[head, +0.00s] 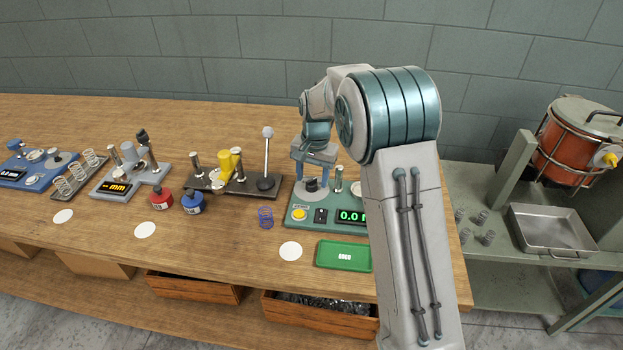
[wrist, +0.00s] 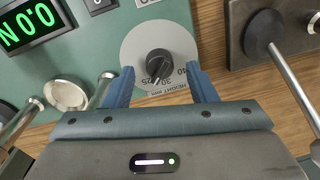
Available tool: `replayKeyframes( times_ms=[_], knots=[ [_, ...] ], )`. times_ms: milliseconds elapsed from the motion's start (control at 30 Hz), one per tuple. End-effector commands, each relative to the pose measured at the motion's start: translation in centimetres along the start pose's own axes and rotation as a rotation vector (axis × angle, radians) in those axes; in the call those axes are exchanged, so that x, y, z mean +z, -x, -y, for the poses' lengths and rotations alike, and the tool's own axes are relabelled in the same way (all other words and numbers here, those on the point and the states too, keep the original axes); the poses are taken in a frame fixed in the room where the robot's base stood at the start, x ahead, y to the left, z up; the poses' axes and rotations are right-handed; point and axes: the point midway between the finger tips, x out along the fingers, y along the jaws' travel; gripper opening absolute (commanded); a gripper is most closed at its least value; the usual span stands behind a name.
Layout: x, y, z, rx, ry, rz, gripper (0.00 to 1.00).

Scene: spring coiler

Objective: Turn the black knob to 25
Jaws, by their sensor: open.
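The black knob (wrist: 158,64) sits on a round pale dial (wrist: 135,45) with printed numbers and the word HEIGHT. Its light pointer mark faces the bottom of the wrist view; the exact number is too small to read surely. My gripper (wrist: 160,70) is open, with one blue finger on each side of the knob and a gap to both. In the head view my gripper (head: 314,172) points down over the knob (head: 311,187) on the green machine (head: 333,228).
A yellow button (head: 299,214) and a black switch (head: 320,215) lie in front of the knob. Metal posts (wrist: 107,80) stand close beside it. A dark lever machine (head: 235,184) stands to the left. A green tray (head: 343,255) and a blue spring (head: 265,216) lie nearby.

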Motion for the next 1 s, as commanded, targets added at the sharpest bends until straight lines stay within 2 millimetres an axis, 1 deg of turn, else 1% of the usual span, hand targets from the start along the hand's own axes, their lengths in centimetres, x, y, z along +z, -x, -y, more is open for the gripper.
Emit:
replayKeyframes(
  times_ms=[300,400,500,600,700,1000],
  knots=[
    [-0.1,7.2,0.1,-0.004,-0.001,-0.006,0.52],
    [-0.1,9.2,0.1,-0.004,-0.001,-0.005,0.52],
    [-0.1,10.7,0.1,-0.003,-0.001,-0.004,0.52],
    [0.0,11.7,0.1,-0.002,-0.001,-0.002,0.52],
    [0.0,12.3,0.1,-0.002,-0.001,-0.002,0.52],
    [0.0,12.4,0.1,-0.001,0.000,-0.001,0.52]
  ],
)
